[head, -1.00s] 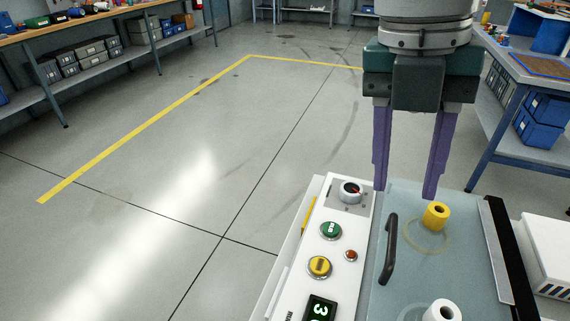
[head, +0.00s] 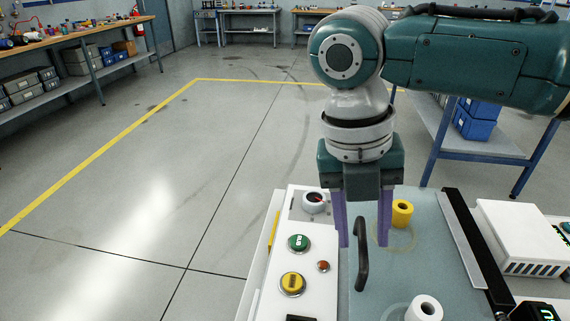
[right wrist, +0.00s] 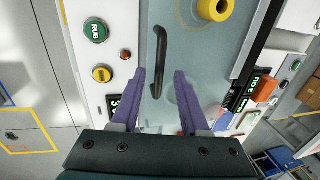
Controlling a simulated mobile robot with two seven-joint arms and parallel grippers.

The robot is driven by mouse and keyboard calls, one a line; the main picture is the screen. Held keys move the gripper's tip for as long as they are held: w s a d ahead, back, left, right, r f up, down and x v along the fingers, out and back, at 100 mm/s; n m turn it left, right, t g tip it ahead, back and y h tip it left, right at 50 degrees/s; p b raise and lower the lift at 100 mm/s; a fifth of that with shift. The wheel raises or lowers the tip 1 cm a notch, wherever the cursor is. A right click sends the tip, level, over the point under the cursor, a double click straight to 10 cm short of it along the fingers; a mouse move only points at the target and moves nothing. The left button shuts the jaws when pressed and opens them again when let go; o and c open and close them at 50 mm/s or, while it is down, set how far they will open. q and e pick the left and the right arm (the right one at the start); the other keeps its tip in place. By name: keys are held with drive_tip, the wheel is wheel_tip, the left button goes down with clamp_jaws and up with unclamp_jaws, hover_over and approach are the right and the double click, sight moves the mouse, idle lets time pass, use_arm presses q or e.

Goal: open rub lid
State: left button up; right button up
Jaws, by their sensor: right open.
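The rub lid (head: 440,232) is a bluish translucent panel on top of the white machine, and it lies flat. Its black bar handle (head: 361,262) runs along the left side of the lid; it also shows in the right wrist view (right wrist: 158,62). My right gripper (head: 364,246) points down above the handle's far end, its purple fingers apart on either side of it. In the right wrist view the open fingertips (right wrist: 159,73) flank the handle's line. I cannot tell whether they touch it. My left gripper is not in view.
Left of the lid is a white control panel with a dial (head: 314,202), a green button (head: 298,242) and a yellow button (head: 292,283). A yellow roller (head: 402,213) and a white roller (head: 424,308) show at the lid. A black bar (head: 478,248) borders its right.

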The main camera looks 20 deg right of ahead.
clamp_jaws()
idle(0.3)
idle(1.1)
